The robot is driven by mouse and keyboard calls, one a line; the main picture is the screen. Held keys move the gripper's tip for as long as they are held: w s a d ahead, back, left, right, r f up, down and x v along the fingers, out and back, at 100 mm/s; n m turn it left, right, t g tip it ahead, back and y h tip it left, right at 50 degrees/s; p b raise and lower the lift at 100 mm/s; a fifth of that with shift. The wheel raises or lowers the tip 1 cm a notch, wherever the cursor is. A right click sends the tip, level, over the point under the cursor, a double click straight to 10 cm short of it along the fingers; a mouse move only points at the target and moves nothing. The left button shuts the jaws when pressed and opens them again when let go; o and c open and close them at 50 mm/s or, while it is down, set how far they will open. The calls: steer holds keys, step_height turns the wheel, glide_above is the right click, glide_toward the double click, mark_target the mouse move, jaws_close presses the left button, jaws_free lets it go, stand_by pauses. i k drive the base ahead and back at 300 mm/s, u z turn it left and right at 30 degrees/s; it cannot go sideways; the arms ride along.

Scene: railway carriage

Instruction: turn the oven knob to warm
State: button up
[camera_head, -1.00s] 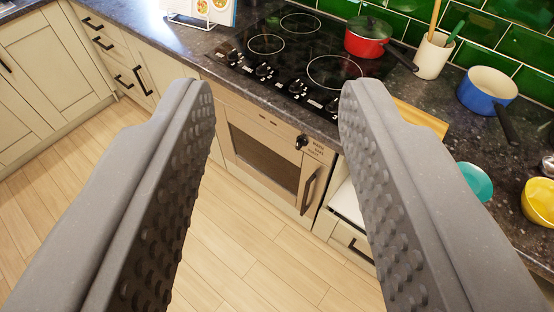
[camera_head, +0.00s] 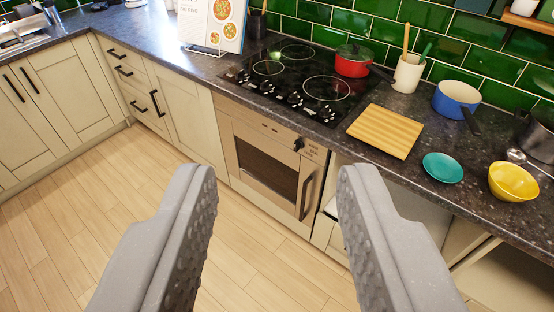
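The oven (camera_head: 262,164) is a beige built-in unit below the worktop, with a dark glass window and a dark vertical handle (camera_head: 307,194) at the right of its door. The oven knob (camera_head: 298,144) is a small black knob at the right of the oven's front panel, beside small dark labels too small to read. My gripper (camera_head: 278,180) is open and empty. Its two grey studded fingers are wide apart, in front of the oven and not touching it. The knob shows between the fingers, farther off and above the fingertips.
A black hob (camera_head: 290,75) with its own row of knobs lies above the oven, with a red pan (camera_head: 352,62) on it. A cutting board (camera_head: 385,131), teal plate (camera_head: 442,167), yellow bowl (camera_head: 513,181) and blue pot (camera_head: 456,98) stand right. Wooden floor (camera_head: 110,215) is clear.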

mark_target(299, 144)
steer(key=z, duration=0.2)
steer(key=i, duration=0.9)
steer(key=u, duration=0.1)
